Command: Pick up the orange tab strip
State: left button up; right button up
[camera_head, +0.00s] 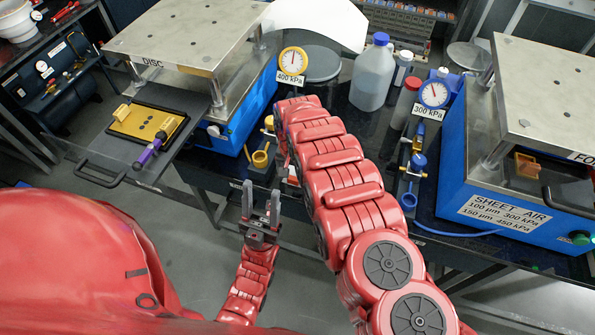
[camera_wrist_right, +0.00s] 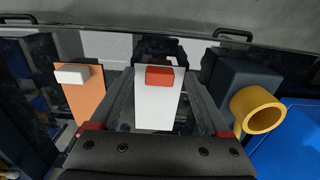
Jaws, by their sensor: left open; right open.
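In the right wrist view, a white strip with an orange-red tab block (camera_wrist_right: 159,76) stands in the gap between the fingers of my right gripper (camera_wrist_right: 163,88). The gripper is open, with a finger on either side; I cannot tell whether either touches the strip. An orange strip with a white block (camera_wrist_right: 84,97) stands to the left, outside the fingers. In the head view my right arm hides the right gripper and most of the strip area. My left gripper (camera_head: 261,192) is open and empty, low in front of the bench, apart from the strips.
A 400 kPa gauge (camera_head: 292,61), a plastic bottle (camera_head: 373,75) and a 300 kPa gauge (camera_head: 433,94) stand behind. Blue presses flank the bench.

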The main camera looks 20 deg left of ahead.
grip_shut()
dwell(0.4)
